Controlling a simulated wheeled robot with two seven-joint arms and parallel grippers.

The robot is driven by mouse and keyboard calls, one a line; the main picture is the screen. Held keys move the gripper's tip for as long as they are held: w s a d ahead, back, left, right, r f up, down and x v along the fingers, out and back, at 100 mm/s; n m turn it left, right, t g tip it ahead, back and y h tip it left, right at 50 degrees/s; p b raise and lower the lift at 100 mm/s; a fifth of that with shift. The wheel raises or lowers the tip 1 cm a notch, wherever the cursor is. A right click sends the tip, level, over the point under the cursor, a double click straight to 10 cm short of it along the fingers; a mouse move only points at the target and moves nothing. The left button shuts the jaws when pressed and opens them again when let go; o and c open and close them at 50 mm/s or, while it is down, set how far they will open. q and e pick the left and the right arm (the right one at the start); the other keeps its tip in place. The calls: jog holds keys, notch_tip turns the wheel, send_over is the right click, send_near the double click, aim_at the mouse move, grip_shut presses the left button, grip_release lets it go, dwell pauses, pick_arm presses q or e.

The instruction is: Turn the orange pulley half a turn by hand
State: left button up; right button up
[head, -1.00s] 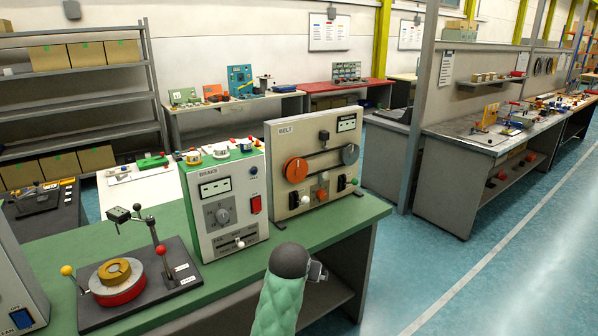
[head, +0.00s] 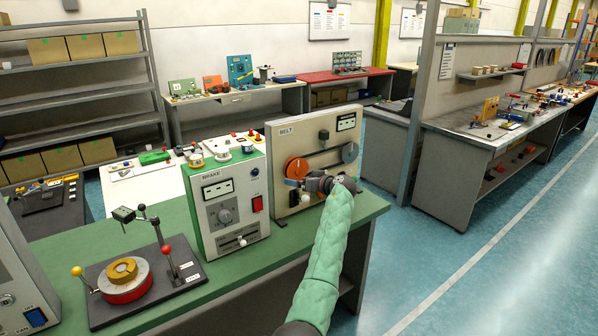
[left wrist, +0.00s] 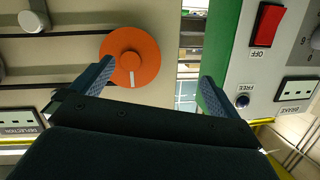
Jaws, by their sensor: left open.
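The orange pulley (head: 297,167) is a round disc on the left of the beige BELT panel (head: 345,135). A grey belt runs from it to a smaller grey pulley (head: 349,152) on the right. My left gripper (head: 294,183) is at the pulley's lower front, and its arm hides part of the panel. In the left wrist view the orange pulley (left wrist: 130,55) has a white mark near its lower edge. The open left gripper (left wrist: 157,75) has one finger overlapping the pulley's lower left and the other over the gap beside the panel. Contact cannot be told. My right gripper is out of view.
The BRAKE box (head: 228,198) with a red switch stands close to the left of the panel. A turntable device (head: 140,280) with upright rods stands on the green bench (head: 255,262). The bench is clear in front of these boxes.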

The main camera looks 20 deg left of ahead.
aim_at(299, 172)
pick_arm(q)
jog(key=w+a+n+t+p, duration=0.1)
jog(key=w, duration=0.1)
jog(key=w+a+n+t+p, duration=0.1)
jog(key=w, duration=0.2)
jog(key=w+a+f+n+t+y+p, duration=0.1)
jog(key=w, duration=0.1)
jog(key=shift+w+p, duration=0.15)
jog(key=shift+p, duration=0.2)
jog(key=shift+w+a+f, duration=0.1)
jog(key=shift+w+a, duration=0.25)
jog(key=shift+a, duration=0.15)
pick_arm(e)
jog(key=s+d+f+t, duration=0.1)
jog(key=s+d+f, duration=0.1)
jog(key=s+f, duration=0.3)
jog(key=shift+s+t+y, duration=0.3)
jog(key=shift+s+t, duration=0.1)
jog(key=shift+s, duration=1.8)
pick_arm(q)
jog(key=c, duration=0.7)
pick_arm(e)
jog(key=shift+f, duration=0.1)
